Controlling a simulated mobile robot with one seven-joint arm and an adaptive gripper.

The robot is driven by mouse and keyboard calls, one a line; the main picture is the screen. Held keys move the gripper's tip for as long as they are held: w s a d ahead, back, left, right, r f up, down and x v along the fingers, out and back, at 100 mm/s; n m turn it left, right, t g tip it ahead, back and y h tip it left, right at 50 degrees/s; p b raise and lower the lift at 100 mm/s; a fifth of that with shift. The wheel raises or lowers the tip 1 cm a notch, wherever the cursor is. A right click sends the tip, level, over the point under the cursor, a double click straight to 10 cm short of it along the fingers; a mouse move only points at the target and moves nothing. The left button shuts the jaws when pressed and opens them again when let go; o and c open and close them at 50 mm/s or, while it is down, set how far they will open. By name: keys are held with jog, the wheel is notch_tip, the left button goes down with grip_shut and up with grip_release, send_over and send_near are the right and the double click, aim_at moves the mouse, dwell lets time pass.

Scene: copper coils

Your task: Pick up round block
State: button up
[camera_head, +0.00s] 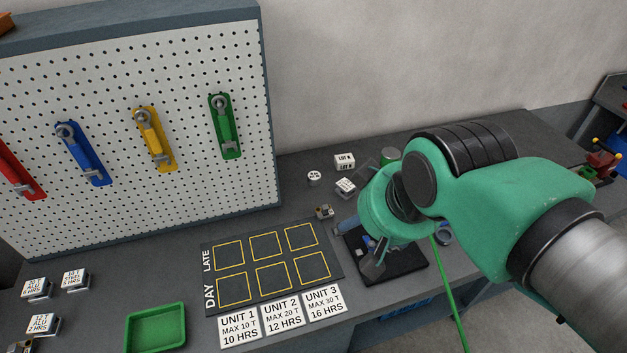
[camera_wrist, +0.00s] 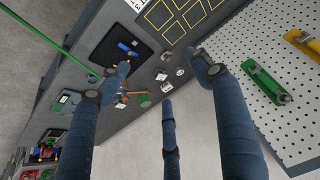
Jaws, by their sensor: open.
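A small white round block (camera_head: 314,176) with dark print stands on the grey bench near the pegboard's right end. It also shows in the wrist view (camera_wrist: 180,71), between the spread fingers and nearer the right one. My gripper (camera_wrist: 162,78) is open and empty, with blue-grey fingers spread wide. In the head view my gripper (camera_head: 362,245) is above the bench, right of and nearer the camera than the round block, and apart from it. My green wrist hides part of the bench there.
White blocks (camera_head: 345,161) and (camera_head: 346,186) stand right of the round block. A small block (camera_head: 324,211) lies nearer the marked grid mat (camera_head: 272,262). A black plate (camera_head: 405,274) is under my gripper. The pegboard (camera_head: 180,190) rises at left. A green tray (camera_head: 155,326) is front left.

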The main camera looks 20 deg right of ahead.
jog(key=shift+o, duration=0.3)
jog(key=shift+w+r, duration=0.1)
jog(key=w+d+r+n+g+p, duration=0.1)
jog(key=w+r, duration=0.1)
jog(key=w, duration=0.6)
jog(key=w+r+n+p, duration=0.1)
jog(key=w+r, duration=0.2)
jog(key=w, duration=0.6)
jog(key=n+g+p, duration=0.5)
jog(key=p, duration=0.1)
send_over(315, 175)
notch_tip(315, 175, down, 35)
jog(key=shift+r, duration=0.15)
jog(key=shift+w+a, duration=0.1)
jog(key=shift+f, duration=4.35)
